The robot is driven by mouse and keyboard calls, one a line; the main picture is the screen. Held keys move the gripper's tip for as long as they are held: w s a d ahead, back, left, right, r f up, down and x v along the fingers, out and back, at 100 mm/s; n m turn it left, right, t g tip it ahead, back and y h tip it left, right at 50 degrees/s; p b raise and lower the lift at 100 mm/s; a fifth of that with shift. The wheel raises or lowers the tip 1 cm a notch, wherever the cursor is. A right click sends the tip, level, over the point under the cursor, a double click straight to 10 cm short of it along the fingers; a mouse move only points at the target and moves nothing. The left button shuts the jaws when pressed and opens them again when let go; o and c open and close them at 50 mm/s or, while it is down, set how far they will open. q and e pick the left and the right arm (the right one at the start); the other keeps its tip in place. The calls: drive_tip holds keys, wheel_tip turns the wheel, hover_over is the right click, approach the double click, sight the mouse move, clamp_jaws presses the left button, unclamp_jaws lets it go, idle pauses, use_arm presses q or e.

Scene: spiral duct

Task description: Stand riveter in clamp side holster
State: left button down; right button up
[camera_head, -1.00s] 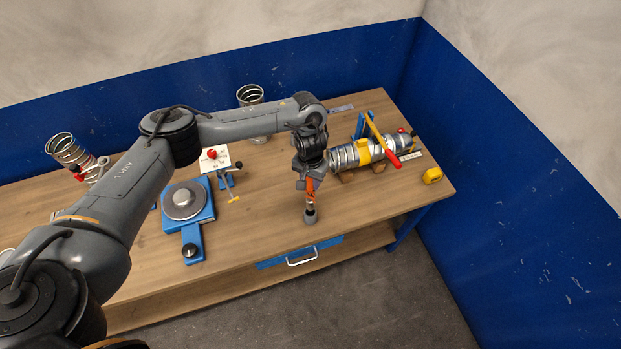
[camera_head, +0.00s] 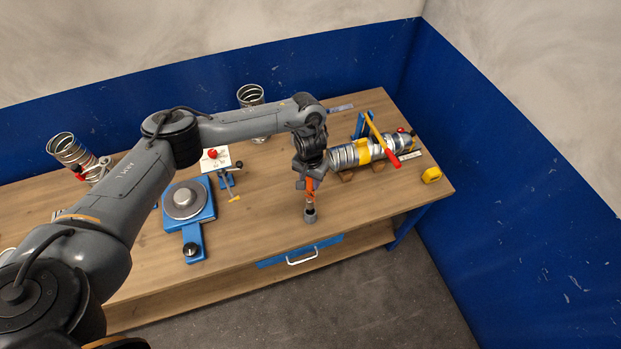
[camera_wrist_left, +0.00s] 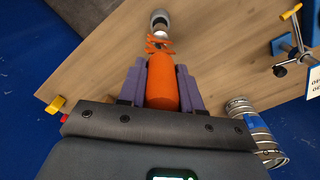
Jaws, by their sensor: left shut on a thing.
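The riveter (camera_head: 310,186) has an orange body with an orange crossed linkage. It hangs roughly upright below my left gripper (camera_head: 309,178), over the front part of the bench. In the left wrist view, the purple fingers of my left gripper (camera_wrist_left: 161,84) are shut on both sides of the riveter's orange body (camera_wrist_left: 161,90). A grey cylindrical piece (camera_head: 310,215) shows at the riveter's lower end and also beyond the linkage in the left wrist view (camera_wrist_left: 159,20). I cannot tell whether it is the riveter's nose or a holster cup around it. My right gripper is out of view.
A silver spiral duct (camera_head: 345,156) with a yellow band lies on wooden blocks at the right, by a blue stand (camera_head: 361,125) and red-handled lever. A yellow tape measure (camera_head: 431,175) is near the right edge. A blue turntable fixture (camera_head: 188,205) stands left. Bench around the riveter is clear.

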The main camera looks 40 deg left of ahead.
sight(310, 191)
use_arm(q)
drive_tip(key=shift+f, duration=0.6)
idle(0.4)
drive_tip(key=shift+f+b, duration=0.8)
drive_tip(key=shift+f, duration=1.1)
drive_tip(key=shift+f+b, duration=0.65)
drive_tip(key=shift+f, duration=0.35)
drive_tip(key=c, duration=0.7)
unclamp_jaws()
drive_tip(key=shift+r, duration=0.1)
